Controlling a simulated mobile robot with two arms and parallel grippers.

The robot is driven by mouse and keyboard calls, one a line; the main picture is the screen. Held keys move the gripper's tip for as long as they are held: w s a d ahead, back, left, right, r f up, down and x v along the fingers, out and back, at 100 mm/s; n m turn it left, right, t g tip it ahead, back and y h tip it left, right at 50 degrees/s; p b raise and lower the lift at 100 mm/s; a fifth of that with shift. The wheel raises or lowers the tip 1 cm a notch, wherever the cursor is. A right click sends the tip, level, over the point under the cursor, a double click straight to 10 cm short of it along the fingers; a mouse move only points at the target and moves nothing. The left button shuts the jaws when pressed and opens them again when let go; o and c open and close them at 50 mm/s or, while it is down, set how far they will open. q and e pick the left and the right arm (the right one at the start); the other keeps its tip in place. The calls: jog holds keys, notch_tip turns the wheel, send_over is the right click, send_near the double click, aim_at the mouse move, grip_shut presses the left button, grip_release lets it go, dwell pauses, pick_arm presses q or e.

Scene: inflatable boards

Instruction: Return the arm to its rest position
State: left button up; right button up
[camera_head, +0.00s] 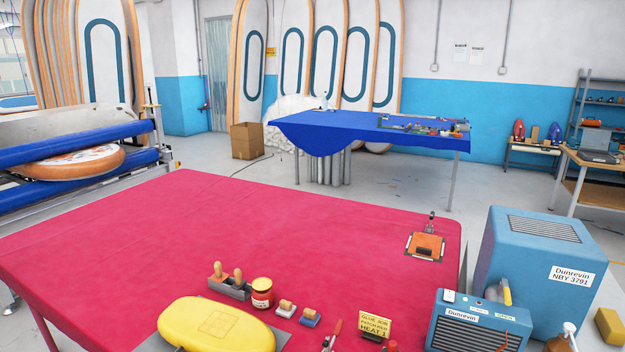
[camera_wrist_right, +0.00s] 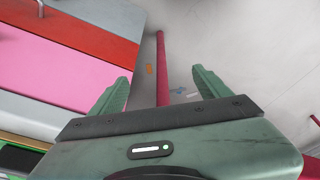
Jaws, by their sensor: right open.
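My right gripper (camera_wrist_right: 158,92) shows in the right wrist view, its two green fingers spread wide apart with nothing between them. A dark red bar (camera_wrist_right: 162,65) runs behind the gap between the fingers, over a grey floor; I cannot tell how far it is from them. Neither of my grippers shows in the head view, and my left gripper is not seen in any frame.
A red-covered table (camera_head: 200,230) fills the front. A yellow inflatable piece (camera_head: 215,325), a jar (camera_head: 262,292), a sign (camera_head: 375,324) and a clamp plate (camera_head: 425,247) lie on it. A blue machine (camera_head: 530,260) stands right. The table's middle is clear.

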jog(key=s+f+g+b, duration=0.1)
jog(key=s+f+b, duration=0.35)
jog(key=f, duration=1.45)
jog(key=s+d+f+b, duration=0.1)
jog(key=s+d+f, duration=0.2)
jog(key=s+f, duration=1)
jog(key=shift+s+d+f+g+b, duration=0.2)
jog(key=shift+s+f+g+b, duration=0.15)
jog(key=shift+s, duration=0.75)
